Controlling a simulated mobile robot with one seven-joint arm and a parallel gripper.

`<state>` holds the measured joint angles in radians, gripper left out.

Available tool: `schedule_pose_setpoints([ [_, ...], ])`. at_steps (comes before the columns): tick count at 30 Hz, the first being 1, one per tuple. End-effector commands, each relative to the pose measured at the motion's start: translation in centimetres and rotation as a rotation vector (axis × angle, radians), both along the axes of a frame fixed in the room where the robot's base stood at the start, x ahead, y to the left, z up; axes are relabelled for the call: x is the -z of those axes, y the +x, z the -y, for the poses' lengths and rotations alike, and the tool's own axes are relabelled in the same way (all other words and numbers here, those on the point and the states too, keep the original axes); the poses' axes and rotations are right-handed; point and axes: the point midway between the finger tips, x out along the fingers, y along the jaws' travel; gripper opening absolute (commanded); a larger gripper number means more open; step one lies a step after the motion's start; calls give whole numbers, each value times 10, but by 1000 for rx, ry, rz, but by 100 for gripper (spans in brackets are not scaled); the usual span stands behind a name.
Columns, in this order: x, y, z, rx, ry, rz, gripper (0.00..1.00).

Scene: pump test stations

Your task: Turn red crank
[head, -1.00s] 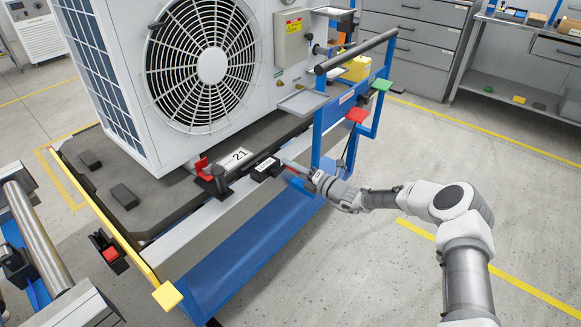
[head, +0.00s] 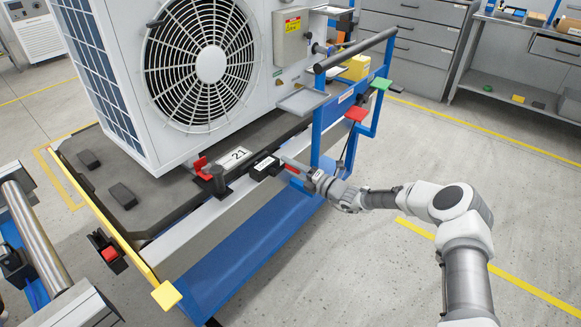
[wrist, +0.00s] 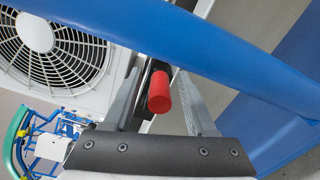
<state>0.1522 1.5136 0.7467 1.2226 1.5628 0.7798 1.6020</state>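The red crank handle (wrist: 159,91) is a short red cylinder in the wrist view, on a dark part beside the white cart rail. It also shows as a small red spot in the head view (head: 292,168), at the end of a black box on the cart's side. My gripper (wrist: 160,74) is open, with one grey finger on each side of the handle and visible gaps to both. In the head view my gripper (head: 296,170) reaches the cart's side from the right. Whether the handle lies fully between the fingertips in depth I cannot tell.
A blue bar (wrist: 190,50) crosses the wrist view close above the handle. A blue frame (head: 320,125) with red and green pads stands beside my gripper. A white fan unit (head: 165,110) sits on the cart. The floor to the right is clear.

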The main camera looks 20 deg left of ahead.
Motion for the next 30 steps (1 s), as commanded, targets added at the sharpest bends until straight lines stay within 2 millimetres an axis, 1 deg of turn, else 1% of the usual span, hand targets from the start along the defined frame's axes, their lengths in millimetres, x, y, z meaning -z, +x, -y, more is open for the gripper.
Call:
schedule_pose_setpoints([
  [7, -1, 0, 2, 1, 0, 0, 57],
  [11, -2, -5, 15, 2, 0, -1, 57],
  [14, -4, -12, 33, 3, 0, -2, 57],
  [24, -4, -44, 110, 4, 1, -1, 57],
  [27, -3, -52, 129, 3, 0, 0, 57],
  [30, -2, -59, 144, 1, -1, 0, 57],
])
